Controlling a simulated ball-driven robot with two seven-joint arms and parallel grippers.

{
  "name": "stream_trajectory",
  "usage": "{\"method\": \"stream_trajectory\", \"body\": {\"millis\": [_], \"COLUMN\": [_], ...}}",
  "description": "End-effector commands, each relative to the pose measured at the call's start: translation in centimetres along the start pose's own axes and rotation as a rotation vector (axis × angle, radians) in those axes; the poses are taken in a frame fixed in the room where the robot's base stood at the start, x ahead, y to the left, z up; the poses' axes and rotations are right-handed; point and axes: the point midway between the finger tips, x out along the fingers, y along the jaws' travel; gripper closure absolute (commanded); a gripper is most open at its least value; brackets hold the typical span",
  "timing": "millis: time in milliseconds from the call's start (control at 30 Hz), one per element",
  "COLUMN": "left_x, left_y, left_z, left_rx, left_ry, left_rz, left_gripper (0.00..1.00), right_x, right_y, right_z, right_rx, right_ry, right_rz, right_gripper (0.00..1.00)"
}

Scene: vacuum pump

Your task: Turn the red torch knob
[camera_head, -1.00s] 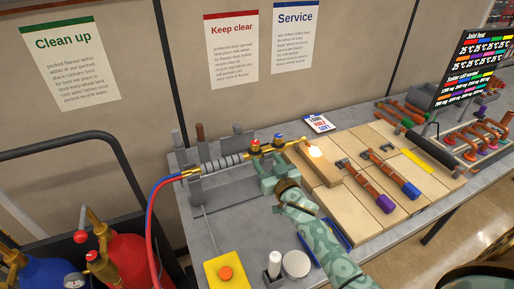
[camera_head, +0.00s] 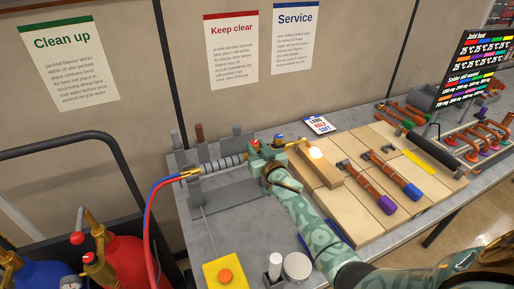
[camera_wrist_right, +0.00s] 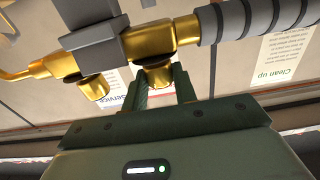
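The torch has a ribbed grey handle (camera_head: 224,163) and brass parts, and its tip glows at the right end. The red knob (camera_head: 255,142) sits on top of the torch, just left of the blue knob (camera_head: 279,137). My right gripper (camera_head: 266,152) is at the torch by the red knob. In the right wrist view its two green fingers (camera_wrist_right: 162,88) stand apart, one on either side of a brass knob stem (camera_wrist_right: 156,76). I cannot tell whether they touch it. My left gripper is not in view.
A wooden board (camera_head: 319,172) lies under the torch tip. Copper pipes with purple (camera_head: 386,204) and blue ends lie to the right. A yellow box with an orange button (camera_head: 226,276) stands in front. Red (camera_head: 122,262) and blue gas bottles stand at lower left.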

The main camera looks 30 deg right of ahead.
Motion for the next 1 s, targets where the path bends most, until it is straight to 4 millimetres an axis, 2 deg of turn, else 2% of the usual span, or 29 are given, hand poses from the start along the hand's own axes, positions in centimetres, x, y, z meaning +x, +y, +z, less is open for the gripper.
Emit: {"method": "stream_trajectory", "body": {"millis": [267, 567, 767, 1000], "left_x": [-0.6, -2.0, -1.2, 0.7], "left_y": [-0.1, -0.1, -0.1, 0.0], "left_z": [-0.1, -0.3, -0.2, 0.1], "left_rx": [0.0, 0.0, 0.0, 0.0], "left_ry": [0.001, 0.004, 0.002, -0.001], "left_rz": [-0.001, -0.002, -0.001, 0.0], "left_gripper": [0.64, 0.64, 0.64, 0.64], "right_x": [0.0, 0.1, 0.2, 0.3], "right_y": [0.1, 0.7, 0.9, 1.1], "right_z": [-0.1, -0.2, 0.1, 0.4], "right_rx": [-0.003, -0.008, -0.007, -0.004], "right_ry": [-0.001, -0.002, -0.001, -0.001], "right_rz": [-0.041, -0.227, -0.382, -0.536], "right_gripper": [0.95, 0.95, 0.95, 0.95]}}
